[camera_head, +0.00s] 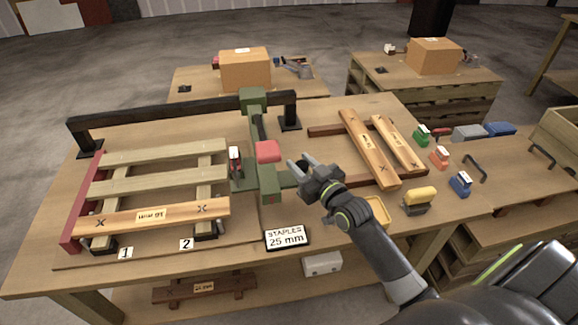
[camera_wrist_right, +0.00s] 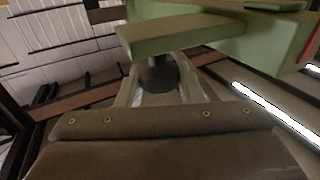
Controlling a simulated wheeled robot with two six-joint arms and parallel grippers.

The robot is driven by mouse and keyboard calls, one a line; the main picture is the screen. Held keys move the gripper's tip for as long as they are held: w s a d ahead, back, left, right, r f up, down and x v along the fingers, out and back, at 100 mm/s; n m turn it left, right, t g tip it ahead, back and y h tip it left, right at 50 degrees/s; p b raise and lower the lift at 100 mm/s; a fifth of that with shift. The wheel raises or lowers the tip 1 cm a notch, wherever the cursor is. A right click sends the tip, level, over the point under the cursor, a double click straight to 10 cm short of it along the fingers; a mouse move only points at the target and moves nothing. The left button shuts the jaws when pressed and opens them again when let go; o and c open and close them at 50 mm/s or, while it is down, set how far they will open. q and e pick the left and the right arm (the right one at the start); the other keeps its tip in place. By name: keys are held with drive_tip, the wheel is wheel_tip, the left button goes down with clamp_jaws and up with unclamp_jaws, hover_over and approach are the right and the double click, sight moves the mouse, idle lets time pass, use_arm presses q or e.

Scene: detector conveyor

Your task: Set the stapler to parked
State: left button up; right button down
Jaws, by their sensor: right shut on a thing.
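The stapler (camera_head: 263,186) is a green machine with a red block (camera_head: 268,151) on its body, mounted at the dark rail (camera_head: 180,110) that spans the table. It stands just right of the slatted pallet (camera_head: 150,185). My right gripper (camera_head: 301,168) is at the stapler's right side, by its short green arm. In the right wrist view, my right gripper (camera_wrist_right: 160,90) has its fingers around a dark round handle (camera_wrist_right: 158,72) below a green part of the stapler (camera_wrist_right: 185,32). The left gripper is not in view.
A white "STAPLES 25 mm" sign (camera_head: 287,238) stands in front of the stapler.

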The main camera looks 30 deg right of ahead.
drive_tip(key=shift+s+d, duration=0.2)
drive_tip(key=shift+d, duration=0.55)
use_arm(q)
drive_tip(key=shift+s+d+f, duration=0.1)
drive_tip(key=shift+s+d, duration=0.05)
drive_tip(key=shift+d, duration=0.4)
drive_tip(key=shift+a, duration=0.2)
use_arm(e)
drive_tip(key=c, duration=1.4)
unclamp_jaws()
drive_tip(key=o, duration=0.4)
drive_tip(key=shift+d, duration=0.3)
drive_tip(key=shift+c, duration=0.2)
drive_tip(key=shift+a, duration=0.1)
drive_tip(key=shift+s, duration=0.1)
